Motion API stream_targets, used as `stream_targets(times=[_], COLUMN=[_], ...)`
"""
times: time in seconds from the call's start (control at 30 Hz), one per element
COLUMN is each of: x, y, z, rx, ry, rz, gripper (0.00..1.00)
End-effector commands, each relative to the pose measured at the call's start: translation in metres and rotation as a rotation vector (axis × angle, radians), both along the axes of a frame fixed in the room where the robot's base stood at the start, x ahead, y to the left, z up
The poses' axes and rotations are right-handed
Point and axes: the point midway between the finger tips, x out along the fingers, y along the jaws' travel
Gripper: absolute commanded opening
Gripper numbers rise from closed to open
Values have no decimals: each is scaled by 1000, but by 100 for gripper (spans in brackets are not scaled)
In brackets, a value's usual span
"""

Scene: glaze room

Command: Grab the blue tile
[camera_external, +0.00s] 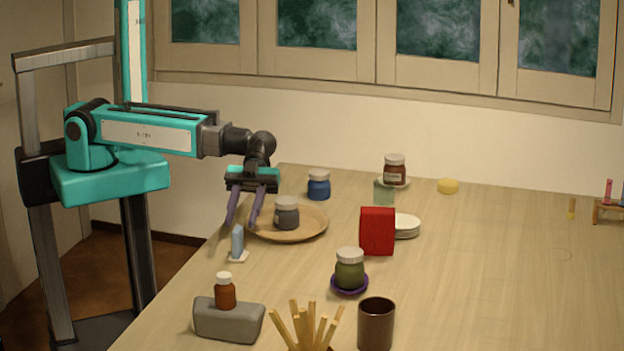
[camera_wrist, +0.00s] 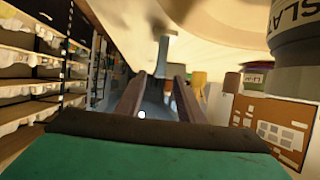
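The blue tile (camera_external: 237,240) is pale blue and stands upright on a small white base (camera_external: 238,256) near the table's left edge. In the wrist view a pale blue upright piece (camera_wrist: 163,50), which looks like the tile, shows ahead of the gap between my fingers. My gripper (camera_external: 241,221) points down, open, with its two purplish fingers apart and nothing seen between them. In the external view its fingertips are just above the tile and beside the plate with the grey jar; the exact distance to the tile is unclear. My fingers also show in the wrist view (camera_wrist: 158,84).
A grey jar (camera_external: 286,214) stands on a round wooden plate (camera_external: 310,228) right of my fingers; it looms close in the wrist view (camera_wrist: 296,50). A red block (camera_external: 377,232) and blue jar (camera_external: 319,185) stand farther off. A grey block (camera_external: 229,320) bearing a brown bottle (camera_external: 225,292) is nearer the camera.

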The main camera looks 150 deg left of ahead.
Motion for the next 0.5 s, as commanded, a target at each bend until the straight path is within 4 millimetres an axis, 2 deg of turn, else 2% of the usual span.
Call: stream_targets(times=[0.27,0.5], x=[5,19], y=[-4,-16], z=[-2,-11], rx=[-1,-2], ry=[1,2], rz=[-1,-2], gripper=[34,34])
